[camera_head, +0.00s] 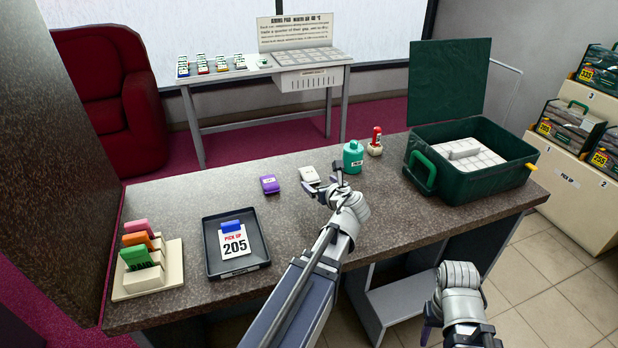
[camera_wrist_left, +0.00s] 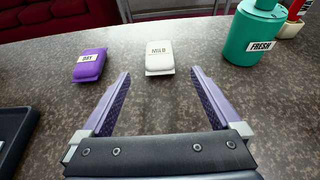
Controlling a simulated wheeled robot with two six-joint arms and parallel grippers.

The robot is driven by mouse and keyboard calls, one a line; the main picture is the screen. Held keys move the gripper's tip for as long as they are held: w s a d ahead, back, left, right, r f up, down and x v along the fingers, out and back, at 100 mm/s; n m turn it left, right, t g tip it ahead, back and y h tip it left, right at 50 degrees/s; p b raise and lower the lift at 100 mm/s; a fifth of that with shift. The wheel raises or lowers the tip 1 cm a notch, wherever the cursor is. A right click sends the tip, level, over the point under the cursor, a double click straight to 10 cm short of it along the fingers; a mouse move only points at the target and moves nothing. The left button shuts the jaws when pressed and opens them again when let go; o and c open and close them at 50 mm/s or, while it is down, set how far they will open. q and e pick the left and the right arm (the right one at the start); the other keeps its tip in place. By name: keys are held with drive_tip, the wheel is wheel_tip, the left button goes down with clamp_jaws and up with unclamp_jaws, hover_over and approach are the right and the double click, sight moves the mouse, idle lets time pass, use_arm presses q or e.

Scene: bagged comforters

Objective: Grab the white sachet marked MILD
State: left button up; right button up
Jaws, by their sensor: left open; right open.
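The white sachet marked MILD (camera_wrist_left: 159,58) lies flat on the speckled counter in the left wrist view. It also shows in the head view (camera_head: 309,175), just beyond my left gripper. My left gripper (camera_head: 330,186) is open and empty. In the left wrist view its two purple fingers (camera_wrist_left: 158,88) point toward the sachet, which lies ahead of the gap between them and apart from both. My right gripper (camera_head: 428,330) is low at the bottom right of the head view, in front of the counter and away from the sachet, with its fingers only partly visible.
A purple sachet marked DRY (camera_wrist_left: 90,65) lies left of the white one. A teal bottle marked FRESH (camera_wrist_left: 254,35) stands to its right. A black tray (camera_head: 267,256) with a 205 card and an open green case (camera_head: 480,196) are also on the counter (camera_head: 190,200).

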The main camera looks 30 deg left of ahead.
sight(311, 175)
use_arm(q)
drive_tip(key=shift+b+x, duration=1.15)
drive_tip(key=shift+x, duration=2.6)
drive_tip(key=shift+r, duration=0.15)
drive_tip(key=c, duration=1.4)
drive_tip(key=shift+r, duration=0.15)
drive_tip(key=shift+c, duration=0.2)
